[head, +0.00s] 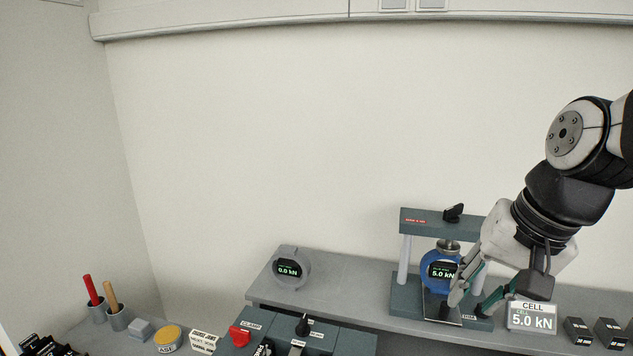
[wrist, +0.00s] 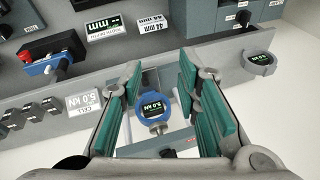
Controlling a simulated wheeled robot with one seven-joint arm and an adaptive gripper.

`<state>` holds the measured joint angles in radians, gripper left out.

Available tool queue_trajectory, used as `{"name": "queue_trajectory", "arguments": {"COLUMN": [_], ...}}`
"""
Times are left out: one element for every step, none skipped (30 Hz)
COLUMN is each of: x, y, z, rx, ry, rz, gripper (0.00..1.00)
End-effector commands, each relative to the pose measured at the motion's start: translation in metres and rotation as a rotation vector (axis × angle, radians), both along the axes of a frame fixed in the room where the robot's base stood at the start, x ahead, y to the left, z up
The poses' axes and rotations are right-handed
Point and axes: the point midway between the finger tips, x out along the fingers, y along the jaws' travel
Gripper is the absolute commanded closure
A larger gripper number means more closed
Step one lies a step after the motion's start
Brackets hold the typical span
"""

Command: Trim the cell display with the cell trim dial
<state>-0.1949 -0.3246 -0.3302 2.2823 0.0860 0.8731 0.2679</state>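The cell display (head: 531,316), a white panel marked CELL, reads 5.0 kN on the bench right of the load frame. It also shows in the wrist view (wrist: 85,104). A round blue gauge (head: 437,266) hangs in the load frame (head: 408,290) and also reads 5.0 kN; it shows between my fingers in the wrist view (wrist: 151,106). My gripper (head: 473,300) is open and empty, pointing down in front of the frame's right side. A small label (head: 468,317) sits on the frame's base by the fingertips. I cannot make out the cell trim dial; my fingers cover that area.
A grey round gauge (head: 290,267) reading 0.0 kN stands left on the bench. Small dark blocks (head: 578,331) stand right of the display. A control box with a red switch (head: 239,336) and black levers is at front. The frame's uprights are close to my gripper.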

Motion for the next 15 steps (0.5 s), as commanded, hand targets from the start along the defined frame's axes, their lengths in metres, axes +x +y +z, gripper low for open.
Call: {"name": "queue_trajectory", "arguments": {"x": [-0.016, -0.024, -0.035, -0.043, -0.051, -0.060, -0.067, -0.072, -0.079, -0.083, -0.087, -0.091, -0.094, -0.096, -0.097], "y": [0.005, 0.008, 0.012, 0.015, 0.017, 0.020, 0.022, 0.023, 0.025, 0.026, 0.027, 0.028, 0.028, 0.028, 0.029], "z": [0.008, 0.011, 0.014, 0.017, 0.018, 0.020, 0.021, 0.021, 0.021, 0.021, 0.021, 0.021, 0.021, 0.021, 0.020], "rx": [-0.021, -0.039, -0.066, -0.086, -0.108, -0.139, -0.161, -0.183, -0.210, -0.229, -0.245, -0.264, -0.276, -0.285, -0.295], "ry": [-0.039, -0.056, -0.079, -0.097, -0.113, -0.133, -0.145, -0.156, -0.169, -0.178, -0.184, -0.191, -0.195, -0.197, -0.201], "rz": [0.054, 0.088, 0.132, 0.163, 0.193, 0.229, 0.255, 0.277, 0.302, 0.321, 0.334, 0.351, 0.360, 0.368, 0.375], "gripper": [0.70, 0.70, 0.70, 0.70, 0.70, 0.70, 0.70, 0.70, 0.70, 0.70, 0.70, 0.70, 0.70, 0.70, 0.70]}}
